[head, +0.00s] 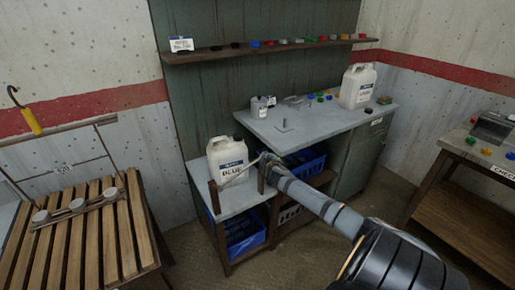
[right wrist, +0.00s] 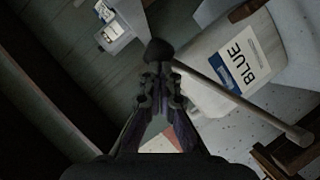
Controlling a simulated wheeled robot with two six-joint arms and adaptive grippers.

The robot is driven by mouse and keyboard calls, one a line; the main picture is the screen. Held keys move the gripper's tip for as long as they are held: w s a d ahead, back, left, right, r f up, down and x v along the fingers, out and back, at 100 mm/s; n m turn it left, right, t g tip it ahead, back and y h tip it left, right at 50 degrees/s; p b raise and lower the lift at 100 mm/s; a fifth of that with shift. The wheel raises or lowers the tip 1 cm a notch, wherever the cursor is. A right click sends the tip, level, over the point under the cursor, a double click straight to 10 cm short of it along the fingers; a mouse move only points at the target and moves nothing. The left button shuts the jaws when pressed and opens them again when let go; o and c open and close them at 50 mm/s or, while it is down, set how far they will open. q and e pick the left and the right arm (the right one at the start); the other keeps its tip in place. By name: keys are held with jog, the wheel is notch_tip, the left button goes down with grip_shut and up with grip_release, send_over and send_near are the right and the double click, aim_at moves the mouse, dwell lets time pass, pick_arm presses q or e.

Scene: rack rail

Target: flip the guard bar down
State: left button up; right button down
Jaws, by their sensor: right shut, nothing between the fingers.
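The guard bar (right wrist: 235,97) is a thin grey rod with a dark knob (right wrist: 160,52) at one end. Its other end meets a brown wooden post (right wrist: 292,150). In the head view the bar (head: 251,162) slopes up to the right across the front of the white jug labelled BLUE (head: 227,160). The jug also shows in the right wrist view (right wrist: 230,65). My right gripper (head: 262,160) is at the bar's raised end. In the wrist view its fingertips (right wrist: 160,75) are shut and empty, close to the knob; contact is unclear. My left gripper is out of view.
A brown post (head: 262,180) stands at the lower shelf's right front. Blue crates (head: 245,243) sit below. A grey worktop (head: 325,120) with another jug (head: 358,87) lies to the right. A slatted bench (head: 85,235) is at left.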

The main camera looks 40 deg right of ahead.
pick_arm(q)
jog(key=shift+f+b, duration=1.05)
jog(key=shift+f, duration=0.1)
pick_arm(e)
notch_tip(320, 180, down, 9)
jog(key=d+m+y, duration=0.1)
jog(key=d+m, duration=0.1)
jog(key=shift+s+d+r+y, duration=0.15)
jog(key=shift+s+d+y, duration=0.05)
jog(key=shift+y, duration=0.2)
jog(key=shift+s, duration=0.1)
